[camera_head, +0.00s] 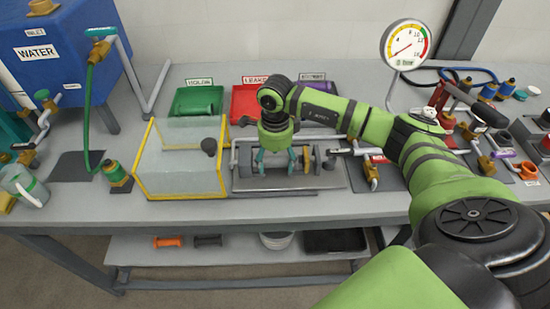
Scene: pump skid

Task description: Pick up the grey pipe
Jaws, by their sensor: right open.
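My right gripper (276,155) points down over the grey base plate (330,183) of the small pump rig in the middle of the bench. It is open. Another grey pipe, bent, slopes down from the blue tank (132,78) at the left. I cannot tell which one is the task's grey pipe. The gripper and wrist hide part of the rig, and contact is unclear. My left gripper is not in view.
A clear yellow-edged box (180,160) stands just left of the rig. Green (197,101) and red (246,103) trays lie behind. A pressure gauge (405,45) and several valves and hoses crowd the right. The bench front strip (220,212) is clear.

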